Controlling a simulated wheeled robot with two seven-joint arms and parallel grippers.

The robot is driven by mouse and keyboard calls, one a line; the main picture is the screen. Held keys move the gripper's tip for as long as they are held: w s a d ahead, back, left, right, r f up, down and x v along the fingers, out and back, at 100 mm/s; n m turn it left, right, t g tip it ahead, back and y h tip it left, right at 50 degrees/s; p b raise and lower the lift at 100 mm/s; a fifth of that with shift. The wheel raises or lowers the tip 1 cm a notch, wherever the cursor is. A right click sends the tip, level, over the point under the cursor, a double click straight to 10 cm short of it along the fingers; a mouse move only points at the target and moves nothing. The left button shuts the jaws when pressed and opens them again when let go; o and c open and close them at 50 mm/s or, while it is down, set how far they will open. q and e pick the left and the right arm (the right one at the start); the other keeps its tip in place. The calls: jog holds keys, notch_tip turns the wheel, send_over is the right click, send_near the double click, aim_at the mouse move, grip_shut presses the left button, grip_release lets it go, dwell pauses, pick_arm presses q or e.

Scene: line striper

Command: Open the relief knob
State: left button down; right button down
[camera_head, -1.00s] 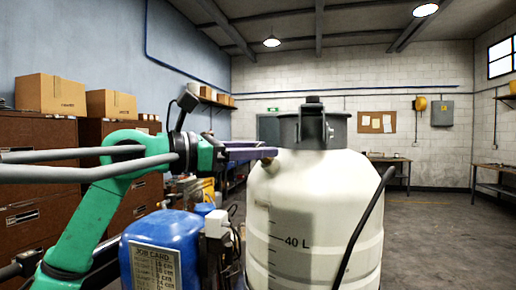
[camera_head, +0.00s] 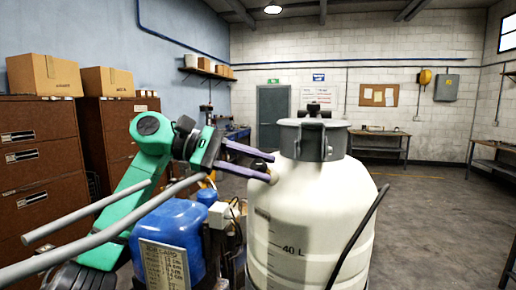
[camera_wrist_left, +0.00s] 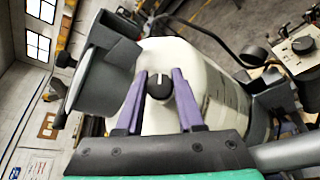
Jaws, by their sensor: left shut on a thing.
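The relief knob (camera_wrist_left: 159,86) is a small black round knob with a white line, on the shoulder of the cream tank (camera_head: 318,215). The white line runs nearly upright in the left wrist view. My left gripper (camera_head: 271,167) reaches the tank's upper left side, its two purple fingers one above the other in the head view. In the left wrist view the fingers (camera_wrist_left: 160,76) lie on either side of the knob, shut on it. In the head view the knob is mostly hidden by the fingers. My right gripper is not in view.
A dark grey lid with a clamp (camera_head: 314,138) tops the tank, close to the fingers. A black hose (camera_head: 357,238) runs down its right side. A blue container (camera_head: 172,232) with a job card (camera_head: 164,264) stands left. Open floor lies at right.

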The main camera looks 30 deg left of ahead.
pick_arm(q)
jog(key=shift+m+g+y+p, duration=0.3)
jog(key=shift+m+g+p, duration=0.4)
jog(key=shift+m, duration=0.6)
jog(key=c, duration=0.5)
grip_release()
jog(key=shift+c, duration=0.2)
jog(key=v, duration=1.2)
jog(key=shift+w, duration=0.15)
